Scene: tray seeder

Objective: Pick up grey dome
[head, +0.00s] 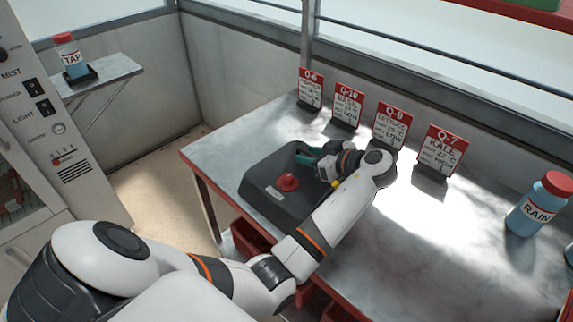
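The grey dome (262,190) is a dark, low, box-like cover with rounded edges and a red knob (288,181) on top. It sits on the metal bench near its left end. My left gripper (304,154) is over the back part of the dome, behind the knob and apart from it. Its fingers look spread, with nothing seen between them. My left forearm passes over the dome's right side and hides part of it. Whether the gripper touches the dome's top is unclear. My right gripper is not in view.
Several red-and-white sign cards, including Q-9 (391,126) and Q-7 (440,150), stand along the bench's back. A blue RAIN bottle (538,205) is at the right. A TAP bottle (71,57) stands on a wall shelf (112,72). The bench's (440,250) right half is mostly clear.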

